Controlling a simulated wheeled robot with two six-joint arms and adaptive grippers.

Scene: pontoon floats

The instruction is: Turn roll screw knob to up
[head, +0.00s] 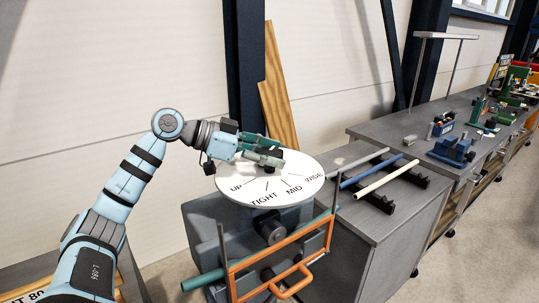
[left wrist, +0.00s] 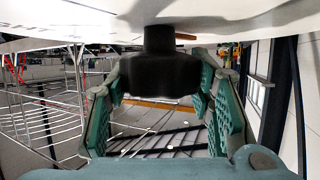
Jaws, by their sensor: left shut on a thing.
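A round white dial (head: 225,184) with the words UP, TIGHT, MID and WIDE and short black lines lies on top of a grey machine. My left gripper (head: 268,155) is over the far middle part of the dial and is shut on the roll screw knob. In the left wrist view the black knob (left wrist: 160,75) stands out from the white dial face (left wrist: 70,27), between the green fingers of the left gripper (left wrist: 162,88). A small orange-red piece shows beside the knob's neck. In the head view the gripper mostly hides the knob, so I cannot tell which word it points to.
The grey machine (head: 205,225) has an orange frame (head: 285,262) with a handle on its front. On the right, a grey cabinet (head: 345,215) carries several rods on black holders. A wooden plank (head: 280,115) leans on the wall behind. Farther benches hold small tools.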

